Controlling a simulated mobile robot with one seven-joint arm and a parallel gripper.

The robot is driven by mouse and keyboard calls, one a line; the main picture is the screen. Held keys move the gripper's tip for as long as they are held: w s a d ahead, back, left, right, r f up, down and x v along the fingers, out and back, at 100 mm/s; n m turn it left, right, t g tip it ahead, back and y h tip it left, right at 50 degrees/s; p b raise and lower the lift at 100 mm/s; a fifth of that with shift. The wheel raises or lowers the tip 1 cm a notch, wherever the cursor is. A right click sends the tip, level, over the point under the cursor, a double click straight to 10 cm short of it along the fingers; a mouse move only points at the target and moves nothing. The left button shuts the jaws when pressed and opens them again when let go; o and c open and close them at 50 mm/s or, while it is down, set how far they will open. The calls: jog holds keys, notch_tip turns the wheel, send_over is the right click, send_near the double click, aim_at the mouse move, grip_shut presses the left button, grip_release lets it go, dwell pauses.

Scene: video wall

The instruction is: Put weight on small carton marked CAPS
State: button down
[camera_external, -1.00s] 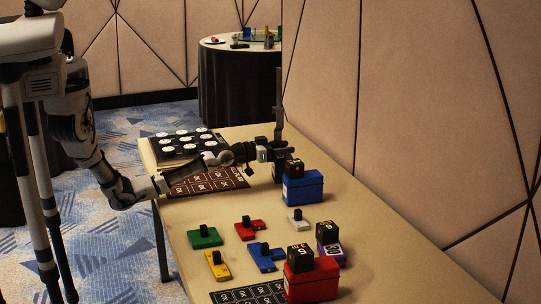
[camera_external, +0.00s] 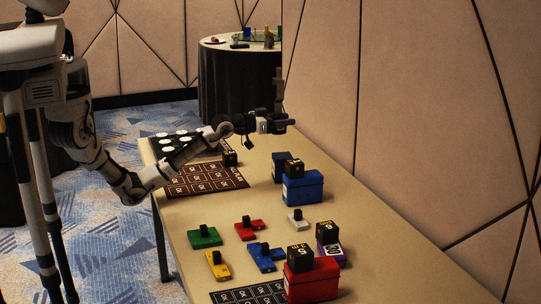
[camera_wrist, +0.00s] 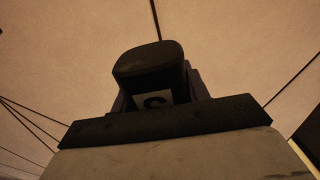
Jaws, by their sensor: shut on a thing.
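My gripper (camera_external: 276,123) is raised above the far part of the table. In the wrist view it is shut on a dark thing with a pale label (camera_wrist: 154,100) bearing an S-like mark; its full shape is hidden. A dark blue carton (camera_external: 279,168) stands below it, beside a larger blue carton (camera_external: 304,189) with a black cube weight (camera_external: 294,168) on top. A red carton (camera_external: 312,281) bears another black cube (camera_external: 300,258). A purple carton (camera_external: 332,253) bears a third cube (camera_external: 327,232). I cannot read CAPS on any carton.
A small dark cube (camera_external: 230,158) sits on the brown patterned mat (camera_external: 205,181). Behind it is a black board (camera_external: 165,143) with white discs. Green (camera_external: 205,237), red, yellow, blue and white knobbed blocks lie mid-table. The wall borders the table's right side.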

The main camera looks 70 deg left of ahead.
notch_tip(320, 180, up, 11)
jog(key=shift+f+b, duration=0.2)
jog(key=shift+b, duration=0.45)
jog(key=shift+w+r, duration=0.1)
jog(key=shift+r, duration=0.25)
notch_tip(320, 180, up, 2)
jog(key=w+a+n+y+p, duration=0.1)
jog(key=n+y, duration=0.1)
jog(key=y, duration=0.1)
jog(key=n+g+y+p, duration=0.1)
jog(key=n+y+p, duration=0.2)
jog(key=y+p, duration=0.15)
send_over(285, 154)
jog(key=shift+h, duration=0.35)
notch_tip(285, 154, down, 18)
jog(key=shift+w+r, duration=0.1)
jog(key=shift+r, duration=0.15)
jog(key=shift+m, duration=0.3)
jog(key=shift+f+p, duration=0.4)
jog(key=shift+f, duration=2.05)
jog(key=shift+f, duration=0.15)
jog(key=c, duration=0.7)
grip_release()
jog(key=shift+f, duration=0.15)
